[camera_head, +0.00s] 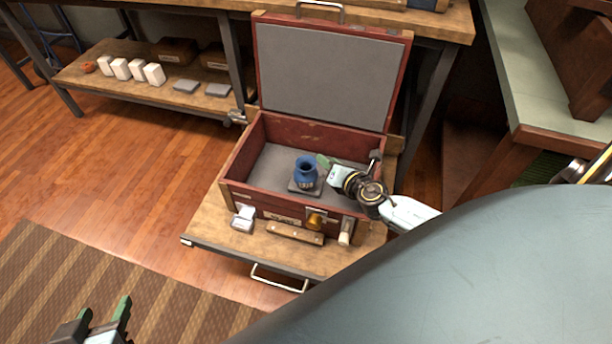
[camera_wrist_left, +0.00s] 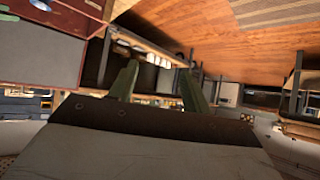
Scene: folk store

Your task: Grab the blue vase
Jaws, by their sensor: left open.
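The blue vase (camera_head: 307,172) stands upright on a small grey base (camera_head: 303,188) inside an open red-brown case (camera_head: 330,133) in the head view. My right gripper (camera_head: 322,162) reaches into the case from the right, with its green tip close to the vase's right side. I cannot tell whether it touches the vase or how far its jaws are apart. My left gripper (camera_head: 103,318) is at the bottom left of the head view, far from the vase. Its two green fingers (camera_wrist_left: 158,82) are apart and empty in the left wrist view.
The case sits on a wooden surface (camera_head: 215,230) with a metal handle. A small white box (camera_head: 243,217) and a wooden bar (camera_head: 295,233) lie before the case. Behind is a low shelf (camera_head: 95,77) with white blocks. A striped rug (camera_head: 120,285) and bare floor lie left.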

